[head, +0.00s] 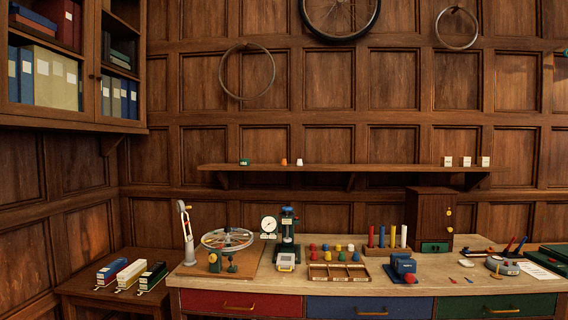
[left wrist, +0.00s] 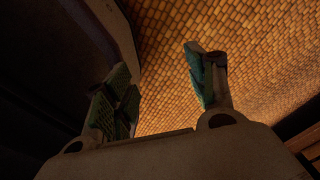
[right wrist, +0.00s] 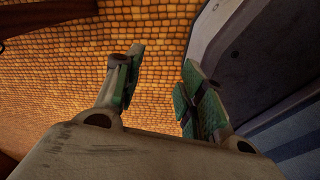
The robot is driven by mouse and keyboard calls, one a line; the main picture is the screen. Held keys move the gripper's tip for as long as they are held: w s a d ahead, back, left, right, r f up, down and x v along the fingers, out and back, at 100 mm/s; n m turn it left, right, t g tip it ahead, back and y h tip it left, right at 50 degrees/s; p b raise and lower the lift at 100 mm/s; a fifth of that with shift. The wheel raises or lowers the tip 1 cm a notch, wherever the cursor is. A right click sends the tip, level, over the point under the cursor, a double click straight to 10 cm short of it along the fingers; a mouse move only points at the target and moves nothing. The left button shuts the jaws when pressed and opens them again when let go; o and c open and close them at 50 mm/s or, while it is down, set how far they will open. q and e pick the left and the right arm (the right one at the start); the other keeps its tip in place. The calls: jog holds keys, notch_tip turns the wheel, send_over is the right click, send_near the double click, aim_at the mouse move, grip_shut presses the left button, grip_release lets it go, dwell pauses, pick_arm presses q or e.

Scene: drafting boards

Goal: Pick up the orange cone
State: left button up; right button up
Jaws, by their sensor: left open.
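A small orange cone-like piece (head: 284,162) stands on the long wooden wall shelf (head: 340,167), between a green item (head: 244,162) and a small white piece (head: 299,162). It is too small to make out its exact shape. Neither gripper shows in the head view. In the left wrist view my left gripper (left wrist: 157,62) is open and empty, its fingers apart above a tiled floor. In the right wrist view my right gripper (right wrist: 162,58) is also open and empty above the floor. Both are away from the shelf.
Below the shelf, a workbench (head: 450,285) carries a spoked wheel (head: 228,239), a green press (head: 287,235), small coloured pieces (head: 338,248), a divided tray (head: 338,273) and a wooden cabinet (head: 428,218). A low side table (head: 95,290) stands left. Shelf space between the white piece and right-hand boxes (head: 466,161) is clear.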

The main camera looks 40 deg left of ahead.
pick_arm(q)
jog(key=s+d+r+p, duration=0.1)
jog(key=d+r+p, duration=0.1)
jog(key=r+p, duration=0.5)
jog(key=s+d+r+p, duration=0.1)
jog(key=d+r+p, duration=0.2)
jog(key=r+p, duration=0.3)
jog(key=shift+d+r+h+p, duration=0.3)
jog(key=shift+r+p, duration=0.1)
jog(key=shift+r, duration=0.2)
pick_arm(e)
jog(key=s+a+r, duration=0.1)
jog(key=a+r, duration=0.2)
jog(key=r, duration=0.4)
jog(key=s+a+r+y, duration=0.1)
jog(key=a+r, duration=0.2)
jog(key=r, duration=0.4)
jog(key=shift+s+a, duration=0.15)
jog(key=shift+a, duration=0.2)
